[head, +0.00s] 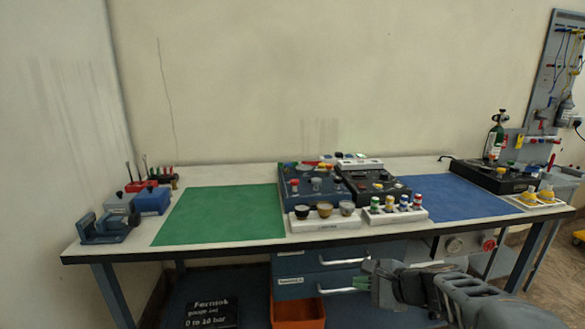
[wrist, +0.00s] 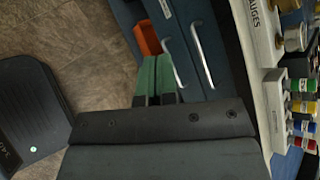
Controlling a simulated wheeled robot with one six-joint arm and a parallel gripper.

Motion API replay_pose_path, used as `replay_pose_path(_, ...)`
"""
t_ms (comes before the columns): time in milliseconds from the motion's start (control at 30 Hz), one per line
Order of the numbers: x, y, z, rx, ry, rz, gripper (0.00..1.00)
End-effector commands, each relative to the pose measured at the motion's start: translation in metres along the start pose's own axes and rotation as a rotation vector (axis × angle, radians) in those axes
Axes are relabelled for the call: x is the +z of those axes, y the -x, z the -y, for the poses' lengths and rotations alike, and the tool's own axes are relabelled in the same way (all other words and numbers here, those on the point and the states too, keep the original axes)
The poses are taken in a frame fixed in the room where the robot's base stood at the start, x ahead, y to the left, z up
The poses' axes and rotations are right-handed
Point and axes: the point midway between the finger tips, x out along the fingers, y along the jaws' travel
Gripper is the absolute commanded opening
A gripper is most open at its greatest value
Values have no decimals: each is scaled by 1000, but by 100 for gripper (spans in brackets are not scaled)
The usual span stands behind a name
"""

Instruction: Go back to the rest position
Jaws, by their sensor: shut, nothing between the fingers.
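The workbench (head: 120,245) has a pale top with a green mat (head: 220,214) at left and a blue mat (head: 462,194) at right. The gripper touches nothing that I can see.
Blue drawers (head: 325,258) with bar handles are close to the gripper, above an orange bin (head: 298,312). White racks of gauges (head: 322,223) and coloured fittings (head: 396,214) stand along the bench's front edge.

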Motion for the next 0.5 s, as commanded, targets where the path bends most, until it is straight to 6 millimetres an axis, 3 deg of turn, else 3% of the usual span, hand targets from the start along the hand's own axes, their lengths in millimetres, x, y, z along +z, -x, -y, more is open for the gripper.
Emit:
replay_pose_path(33, 40, 22, 6, 101, 159, -19, 0)
replay_pose_path(200, 93, 68, -16, 415, 677, -86, 0)
replay_pose_path(300, 110, 96, -19, 563, 944, -120, 0)
replay_pose_path(500, 124, 139, -14, 766, 1327, -174, 0)
